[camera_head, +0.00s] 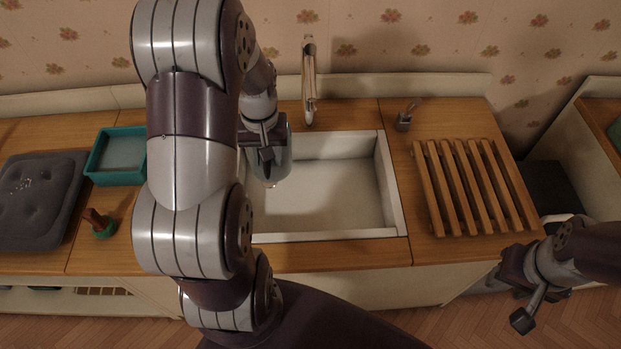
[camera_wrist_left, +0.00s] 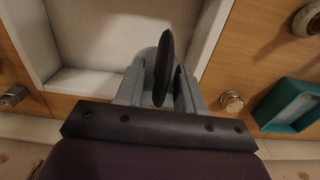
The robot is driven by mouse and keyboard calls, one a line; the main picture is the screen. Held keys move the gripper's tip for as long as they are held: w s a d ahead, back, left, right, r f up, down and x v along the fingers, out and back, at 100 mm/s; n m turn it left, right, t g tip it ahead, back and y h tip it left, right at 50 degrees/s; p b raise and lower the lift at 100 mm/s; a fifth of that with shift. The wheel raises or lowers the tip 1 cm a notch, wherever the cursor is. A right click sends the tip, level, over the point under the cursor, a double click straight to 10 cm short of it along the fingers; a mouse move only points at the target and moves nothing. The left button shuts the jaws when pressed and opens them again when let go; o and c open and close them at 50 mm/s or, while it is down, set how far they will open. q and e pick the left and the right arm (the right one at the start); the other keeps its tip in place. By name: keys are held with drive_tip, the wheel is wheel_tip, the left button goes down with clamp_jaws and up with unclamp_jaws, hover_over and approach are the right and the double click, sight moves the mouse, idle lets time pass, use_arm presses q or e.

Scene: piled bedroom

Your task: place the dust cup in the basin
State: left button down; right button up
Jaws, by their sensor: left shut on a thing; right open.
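The dust cup (camera_head: 284,158) is a grey, partly see-through vessel. In the head view it hangs from my left gripper (camera_head: 264,160) over the left part of the white basin (camera_head: 388,190). The gripper is shut on it and hides part of it. In the left wrist view my left gripper (camera_wrist_left: 170,80) points toward the basin (camera_wrist_left: 90,82), with a pale grey part of the cup (camera_wrist_left: 147,56) behind the dark fingers. I cannot tell how far the cup is above the basin floor. My right gripper (camera_head: 538,306) is open and empty at the lower right.
A tap (camera_head: 309,85) rises behind the basin. A slatted wooden rack (camera_head: 470,185) and a small metal fitting (camera_head: 405,117) are to its right. A teal tray (camera_head: 103,158), a dark cushion (camera_head: 38,200) and a brown-and-green object (camera_head: 98,223) are left. The basin's right part is empty.

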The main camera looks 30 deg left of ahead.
use_arm(q)
drive_tip(key=w+d+p, duration=0.1)
drive_tip(key=w+d, duration=0.5)
drive_tip(key=d, duration=0.3)
wheel_tip(320, 180, down, 12)
drive_tip(key=shift+s+a+f, duration=0.15)
drive_tip(key=shift+s+a, duration=0.1)
drive_tip(key=shift+a, duration=0.15)
drive_tip(key=shift+f, duration=0.15)
drive_tip(key=c, duration=0.7)
unclamp_jaws()
